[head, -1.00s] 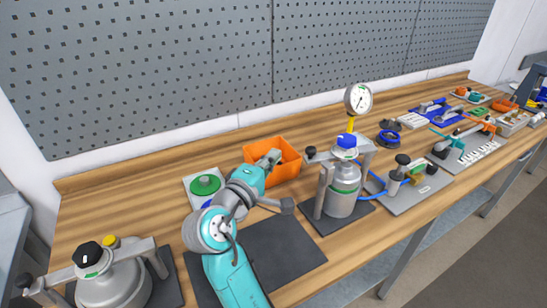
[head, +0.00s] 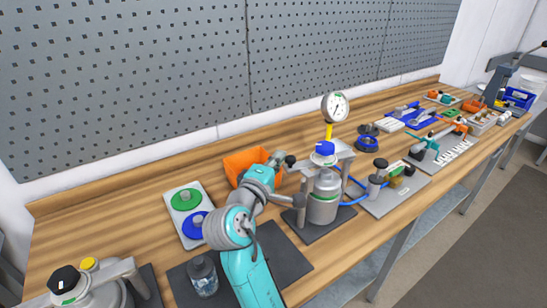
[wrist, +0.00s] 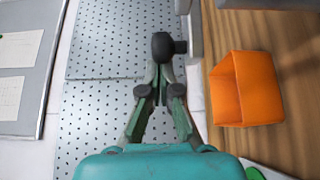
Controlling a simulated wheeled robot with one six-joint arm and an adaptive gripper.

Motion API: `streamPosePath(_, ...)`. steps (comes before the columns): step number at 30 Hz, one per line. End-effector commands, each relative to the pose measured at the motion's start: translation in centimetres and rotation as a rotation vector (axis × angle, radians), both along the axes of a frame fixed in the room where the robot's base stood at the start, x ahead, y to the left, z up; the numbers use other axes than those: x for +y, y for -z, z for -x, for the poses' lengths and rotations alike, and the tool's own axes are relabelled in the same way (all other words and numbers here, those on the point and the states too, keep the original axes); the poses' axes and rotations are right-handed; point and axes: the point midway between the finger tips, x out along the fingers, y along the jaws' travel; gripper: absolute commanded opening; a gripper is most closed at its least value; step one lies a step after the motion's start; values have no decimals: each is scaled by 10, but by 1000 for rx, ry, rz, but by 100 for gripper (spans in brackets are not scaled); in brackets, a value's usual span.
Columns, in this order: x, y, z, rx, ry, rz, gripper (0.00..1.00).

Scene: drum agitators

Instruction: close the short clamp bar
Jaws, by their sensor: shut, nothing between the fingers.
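The middle metal vessel (head: 323,207) has a blue cap (head: 324,149) and a grey clamp bar (head: 344,150) across its top. A black knob (head: 291,160) sits at the bar's left end. I cannot tell for sure that this is the short bar. My gripper (head: 277,156) is shut and empty, just left of that knob and in front of the orange bin. In the wrist view, a black knob (wrist: 163,46) stands right at my gripper's closed fingertips (wrist: 160,75); contact cannot be told.
Another vessel (head: 90,294) with a bar stands at front left. The orange bin (head: 240,162) is behind my gripper. A dial gauge (head: 335,107) rises behind the middle vessel.

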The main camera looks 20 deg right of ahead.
Motion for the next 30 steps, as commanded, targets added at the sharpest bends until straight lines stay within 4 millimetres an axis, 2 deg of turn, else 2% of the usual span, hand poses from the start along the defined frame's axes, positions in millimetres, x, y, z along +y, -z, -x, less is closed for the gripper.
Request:
streamPosePath(8, 0, 1, 1, 1, -6, 0, 0)
streamPosePath(16, -5, 1, 28, 0, -118, -1, 0)
streamPosePath(21, -8, 0, 48, -1, -128, 0, 0)
streamPosePath(30, -10, 0, 51, 1, -123, 1, 0)
